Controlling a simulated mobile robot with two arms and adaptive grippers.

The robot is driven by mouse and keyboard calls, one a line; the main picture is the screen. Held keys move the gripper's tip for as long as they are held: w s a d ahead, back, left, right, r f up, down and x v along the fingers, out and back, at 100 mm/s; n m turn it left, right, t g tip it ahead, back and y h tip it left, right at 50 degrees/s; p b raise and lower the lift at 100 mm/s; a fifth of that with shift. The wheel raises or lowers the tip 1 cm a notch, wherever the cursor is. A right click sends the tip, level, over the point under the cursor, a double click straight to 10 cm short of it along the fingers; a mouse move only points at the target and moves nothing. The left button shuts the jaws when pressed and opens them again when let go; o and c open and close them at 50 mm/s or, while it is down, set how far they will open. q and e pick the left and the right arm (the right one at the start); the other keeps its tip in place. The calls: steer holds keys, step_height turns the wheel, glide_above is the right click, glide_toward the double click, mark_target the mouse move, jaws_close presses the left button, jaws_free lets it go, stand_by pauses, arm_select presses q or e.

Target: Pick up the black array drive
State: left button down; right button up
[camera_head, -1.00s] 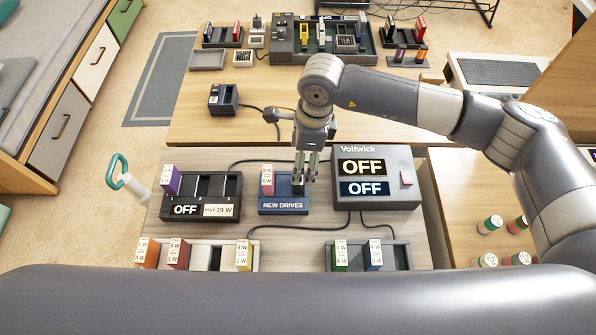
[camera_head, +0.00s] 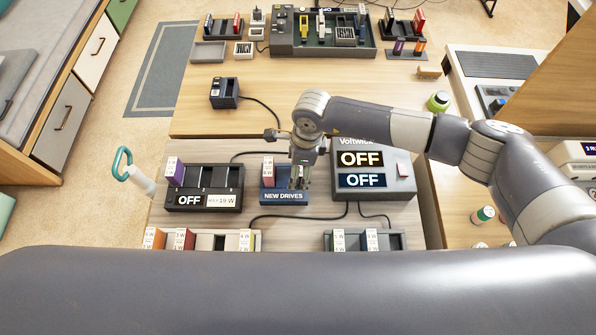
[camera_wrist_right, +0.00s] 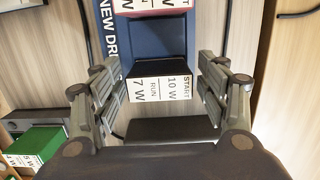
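The black array drive (camera_wrist_right: 172,130) has a white label reading START 10 W, RUN 7 W. In the right wrist view it is between the two fingers of my right gripper (camera_wrist_right: 163,88). The left finger is close to the label edge and a small gap shows on the right, so the gripper looks open around it. In the head view my right gripper (camera_head: 299,182) points down over the right part of the blue NEW DRIVES dock (camera_head: 284,197) and hides most of the black drive. My left gripper is not in view.
A red drive (camera_head: 268,170) stands in the dock's left part. The Voltwick box (camera_head: 400,187), reading OFF twice, is close on the right. A dark drive bay (camera_head: 212,201) with a purple drive (camera_head: 175,173) is on the left. Drive racks (camera_head: 262,240) stand in front.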

steer(key=c, duration=0.7)
